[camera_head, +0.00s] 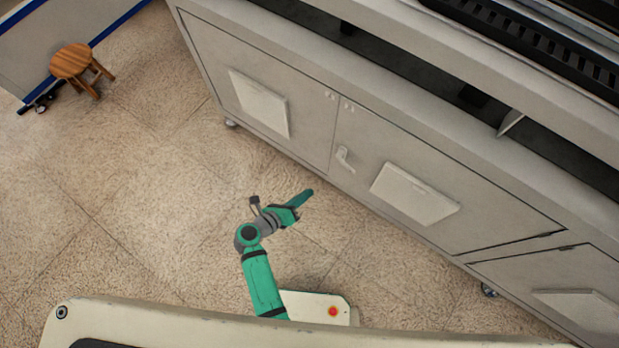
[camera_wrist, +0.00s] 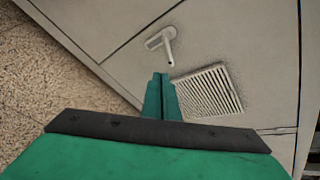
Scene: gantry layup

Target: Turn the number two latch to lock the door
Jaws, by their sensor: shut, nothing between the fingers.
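A light grey latch (camera_head: 344,158) is mounted on the cabinet door (camera_head: 380,165), near the seam with the door to its left. In the wrist view the latch (camera_wrist: 161,39) has a round base and a lever that points down in the picture. No number can be read on it. My gripper (camera_head: 303,197) is shut and empty, in front of the cabinet and apart from the latch. In the wrist view my gripper (camera_wrist: 160,78) has its fingertips just below the lever's end in the picture, with no clear contact.
A vent panel (camera_wrist: 208,92) sits beside the latch on the door. The neighbouring door (camera_head: 225,80) has a similar panel. Floor between my arm and the cabinet is clear.

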